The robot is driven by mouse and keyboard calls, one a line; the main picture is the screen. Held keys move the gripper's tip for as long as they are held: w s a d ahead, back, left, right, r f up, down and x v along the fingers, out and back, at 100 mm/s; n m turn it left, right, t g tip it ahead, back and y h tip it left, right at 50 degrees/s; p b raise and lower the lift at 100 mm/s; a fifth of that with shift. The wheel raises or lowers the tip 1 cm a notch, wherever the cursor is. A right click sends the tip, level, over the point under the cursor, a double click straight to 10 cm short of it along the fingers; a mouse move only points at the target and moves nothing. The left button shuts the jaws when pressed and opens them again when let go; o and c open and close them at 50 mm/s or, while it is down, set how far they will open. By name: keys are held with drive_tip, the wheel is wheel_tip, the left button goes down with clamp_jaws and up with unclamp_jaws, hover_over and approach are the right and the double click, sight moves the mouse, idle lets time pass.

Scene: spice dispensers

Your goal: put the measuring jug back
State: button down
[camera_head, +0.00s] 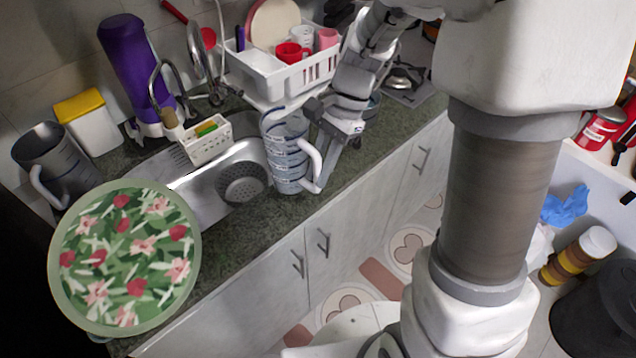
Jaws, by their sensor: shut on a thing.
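A clear measuring jug (285,163) with blue scale marks and a white handle stands out in the middle of the view, at the right end of the sink. My gripper (312,108) is shut on it at its upper right, near the rim. The jug looks upright; I cannot tell whether its base touches the counter or hangs above it. The fingertips are partly hidden. A second, grey jug (60,158) with a pale handle stands at the far left of the counter.
The sink (205,200) lies left of the held jug. A white dish rack (285,78) with cups is behind it. A sponge caddy (207,140), a purple bottle (132,60) and a yellow-lidded box (90,122) stand along the back. A floral round tray (125,258) is at front left.

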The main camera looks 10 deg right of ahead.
drive_tip(key=shift+a+f, duration=0.15)
drive_tip(key=shift+f, duration=1.9)
drive_tip(key=shift+f+b, duration=0.2)
drive_tip(key=shift+b, duration=0.15)
drive_tip(key=c, duration=0.8)
unclamp_jaws()
